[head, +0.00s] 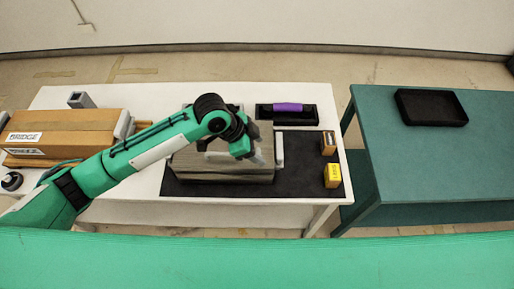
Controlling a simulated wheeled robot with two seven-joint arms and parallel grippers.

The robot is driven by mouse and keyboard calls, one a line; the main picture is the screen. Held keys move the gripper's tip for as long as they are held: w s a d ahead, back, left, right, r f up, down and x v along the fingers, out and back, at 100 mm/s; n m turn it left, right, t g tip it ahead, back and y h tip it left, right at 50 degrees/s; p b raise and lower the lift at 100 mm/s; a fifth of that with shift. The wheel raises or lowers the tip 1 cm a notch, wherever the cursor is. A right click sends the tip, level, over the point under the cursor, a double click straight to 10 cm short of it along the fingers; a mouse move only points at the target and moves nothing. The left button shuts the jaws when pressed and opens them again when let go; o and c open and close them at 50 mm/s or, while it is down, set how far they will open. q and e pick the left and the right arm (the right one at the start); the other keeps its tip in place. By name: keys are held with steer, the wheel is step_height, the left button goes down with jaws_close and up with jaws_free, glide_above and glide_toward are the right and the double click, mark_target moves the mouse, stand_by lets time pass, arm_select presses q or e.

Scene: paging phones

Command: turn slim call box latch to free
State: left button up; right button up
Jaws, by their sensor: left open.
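A grey-beige box (205,167) stands on a dark mat (300,180) on the white table. I cannot tell for sure that it is the slim call box. A pale upright piece (279,149) shows at its right end; whether this is the latch is unclear. My left arm reaches across the box from the left and hides part of its top. My left gripper (257,157) is open, pointing down near the box's right part; contact cannot be made out. My right gripper is not in view.
A brown box (70,128) with "BRIDGE" labels lies at left. A black tray (265,115) with a purple item (288,107) is behind the mat. Two small boxes, brown (328,144) and yellow (332,176), stand at right. A teal table (430,160) holds a black tray (431,107).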

arm_select(q)
steer(key=w+a+r+m+y, duration=0.1)
steer(key=w+a+r+y, duration=0.15)
steer(key=w+a, duration=0.25)
steer(key=p, duration=0.5)
glide_toward(258, 153)
steer(key=shift+g+h, duration=0.35)
steer(key=shift+g, duration=0.05)
steer(key=x, duration=0.4)
steer(key=w+x, duration=0.1)
steer(key=x, duration=0.2)
steer(key=shift+a+f, duration=0.15)
steer(key=shift+f, duration=0.05)
steer(key=shift+s+f+p, duration=0.1)
steer(key=shift+f+p, duration=0.2)
steer(key=shift+f, duration=0.35)
